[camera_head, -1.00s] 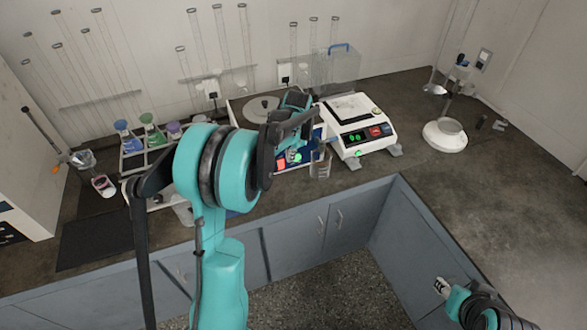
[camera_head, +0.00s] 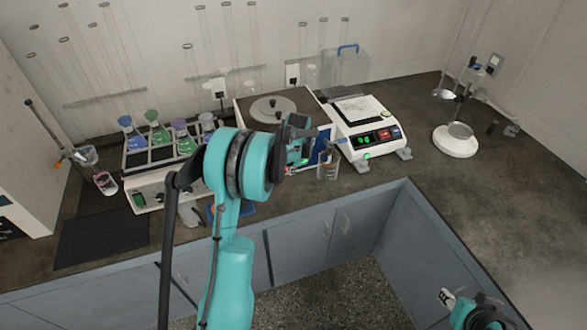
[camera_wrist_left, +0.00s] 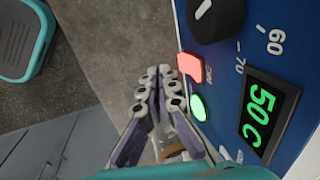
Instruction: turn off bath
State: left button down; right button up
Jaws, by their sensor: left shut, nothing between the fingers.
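The bath (camera_head: 250,112) is a white box with a round grey lid and a blue front panel, on the counter at the back. My right gripper (camera_head: 446,297) is far off at lower right.
A glass beaker (camera_head: 328,170) stands close in front of the bath's right side. A white balance-like device (camera_head: 368,135) with a lit display is to its right. A rack of coloured flasks (camera_head: 150,157) is to its left. The right counter has bare room.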

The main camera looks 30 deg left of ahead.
pick_arm(q)
jog(key=shift+w+a+f, duration=0.4)
jog(key=shift+w+a, duration=0.35)
jog(key=shift+a, duration=0.1)
